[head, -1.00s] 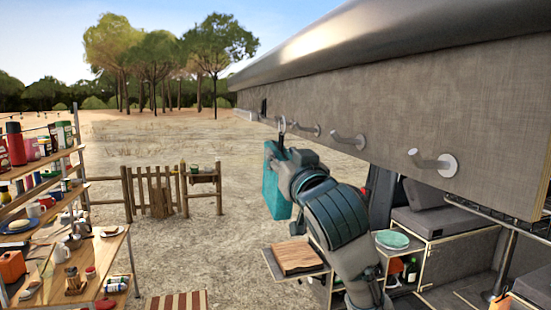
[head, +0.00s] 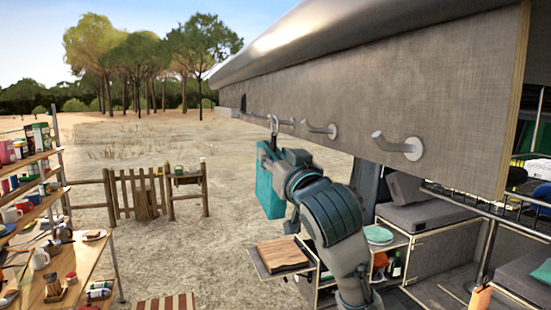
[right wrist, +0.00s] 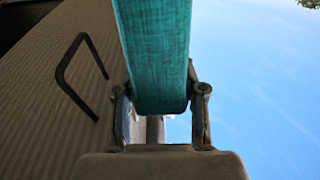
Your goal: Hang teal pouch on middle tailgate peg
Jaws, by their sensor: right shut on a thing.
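The teal pouch (head: 266,188) hangs upright in my right gripper (head: 281,157), with a small metal hook or clip (head: 274,123) at its top. In the right wrist view the pouch (right wrist: 158,60) sits between the two fingers of my right gripper (right wrist: 160,110), which is shut on it. The tailgate panel (head: 440,95) carries a row of metal pegs: a near one (head: 400,147), a middle one (head: 319,130) and a farther, small one (head: 287,122). The pouch appears left of the middle peg; whether its clip touches any peg, I cannot tell. My left gripper is not in view.
The tailgate panel fills the upper right. Below it are a wooden board (head: 283,255) on a side shelf and a teal plate (head: 378,235) in the van. Shelves of goods (head: 28,200) stand at left. A dark bent bar-like shape (right wrist: 75,62) shows against the panel.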

